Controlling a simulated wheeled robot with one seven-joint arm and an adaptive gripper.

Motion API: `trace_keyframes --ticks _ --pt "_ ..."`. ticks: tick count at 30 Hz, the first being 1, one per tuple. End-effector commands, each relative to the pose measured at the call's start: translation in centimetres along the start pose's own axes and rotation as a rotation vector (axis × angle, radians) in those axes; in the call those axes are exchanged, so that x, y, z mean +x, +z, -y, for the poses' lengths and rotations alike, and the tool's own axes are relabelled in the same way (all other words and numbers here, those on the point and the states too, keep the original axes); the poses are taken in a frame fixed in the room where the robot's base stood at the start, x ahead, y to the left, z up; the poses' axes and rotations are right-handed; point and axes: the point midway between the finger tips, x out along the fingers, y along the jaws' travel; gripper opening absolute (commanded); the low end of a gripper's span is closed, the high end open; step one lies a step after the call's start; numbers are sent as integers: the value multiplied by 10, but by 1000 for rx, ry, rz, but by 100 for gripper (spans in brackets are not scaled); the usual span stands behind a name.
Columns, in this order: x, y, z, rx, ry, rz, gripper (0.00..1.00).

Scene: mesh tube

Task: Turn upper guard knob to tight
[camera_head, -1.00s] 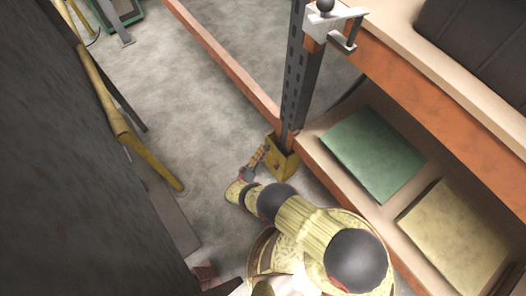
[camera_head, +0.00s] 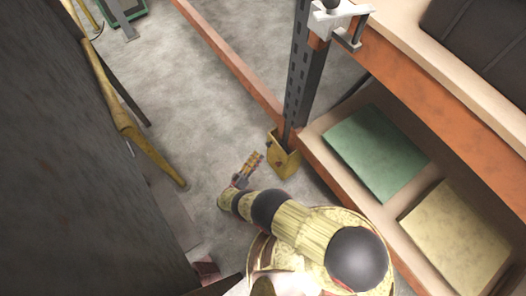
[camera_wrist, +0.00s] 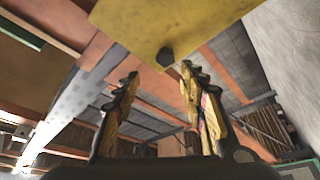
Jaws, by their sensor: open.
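A yellow guard (camera_head: 286,160) wraps the foot of the dark shelf upright in the head view. In the wrist view its yellow plate (camera_wrist: 205,22) fills the top middle, with one dark knob (camera_wrist: 165,57) near its lower edge. I cannot tell from the picture whether this is the upper knob, nor how it is turned. My gripper (camera_head: 254,159) is just left of the guard, with a gap of floor between them. In the wrist view my gripper (camera_wrist: 158,74) is open and empty, its fingertips spread either side of the knob in the picture, apparently short of it.
The perforated upright (camera_head: 298,80) rises behind the guard. Shelves to the right hold a green box (camera_head: 373,152) and a tan box (camera_head: 455,232). A dark panel (camera_head: 70,150) stands on the left. The grey floor (camera_head: 200,110) between is open.

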Motion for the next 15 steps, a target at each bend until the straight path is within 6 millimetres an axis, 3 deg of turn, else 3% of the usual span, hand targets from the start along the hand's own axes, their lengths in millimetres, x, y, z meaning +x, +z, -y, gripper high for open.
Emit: trace_keyframes --ticks 6,15 --pt "-40 -7 -8 1 -2 -2 42" --pt "-60 -9 -12 0 1 0 42"
